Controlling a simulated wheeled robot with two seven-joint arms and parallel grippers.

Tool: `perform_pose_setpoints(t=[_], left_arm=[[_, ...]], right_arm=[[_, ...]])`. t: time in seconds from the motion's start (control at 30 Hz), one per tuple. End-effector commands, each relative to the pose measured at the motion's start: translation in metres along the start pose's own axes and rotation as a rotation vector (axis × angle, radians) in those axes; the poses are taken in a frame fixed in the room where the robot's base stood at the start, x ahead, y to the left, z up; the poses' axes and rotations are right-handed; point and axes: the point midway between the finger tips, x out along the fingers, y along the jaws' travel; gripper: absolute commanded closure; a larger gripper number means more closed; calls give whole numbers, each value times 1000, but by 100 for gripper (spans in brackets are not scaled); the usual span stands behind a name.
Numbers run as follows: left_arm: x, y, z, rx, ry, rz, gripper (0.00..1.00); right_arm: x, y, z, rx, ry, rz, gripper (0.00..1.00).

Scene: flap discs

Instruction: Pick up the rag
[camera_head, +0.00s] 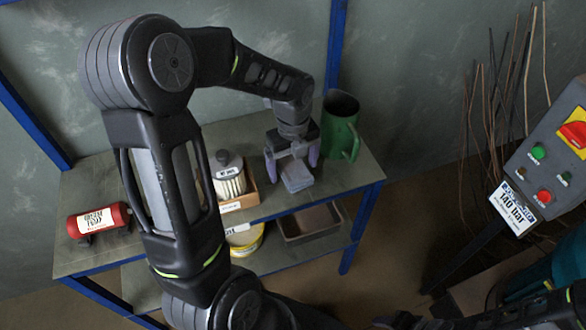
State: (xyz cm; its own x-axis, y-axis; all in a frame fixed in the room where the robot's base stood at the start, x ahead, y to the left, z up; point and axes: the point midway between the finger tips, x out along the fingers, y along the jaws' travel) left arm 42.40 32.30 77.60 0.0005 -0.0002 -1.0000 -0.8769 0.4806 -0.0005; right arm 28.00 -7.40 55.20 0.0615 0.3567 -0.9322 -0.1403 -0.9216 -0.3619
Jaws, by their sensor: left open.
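A folded grey-blue cloth, which looks like the rag (296,177), lies on the upper shelf of the table near its front edge. My left gripper (292,168) is above it, pointing down. Its two purplish fingers are apart, one to the left of the rag and one at its right rear. Whether the fingers touch the rag or the table I cannot tell. My right gripper is not in view; only dark parts of an arm show at the bottom right.
A green mug-like can (341,125) stands close right of the gripper. A wooden box (246,196) with a white filter (228,178) stands to the left. A red cylinder (98,220) lies at the far left.

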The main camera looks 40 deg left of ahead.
Motion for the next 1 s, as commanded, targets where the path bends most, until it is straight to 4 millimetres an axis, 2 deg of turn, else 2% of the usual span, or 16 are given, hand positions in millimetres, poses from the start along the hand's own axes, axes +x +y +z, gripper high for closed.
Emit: perform_pose_setpoints(t=[0.43, 1.0], left_arm=[[0, 0, 0, 1, 0, 0, 11], [0, 0, 0, 1, 0, 0, 58]], right_arm=[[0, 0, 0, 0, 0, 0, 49], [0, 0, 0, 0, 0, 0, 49]])
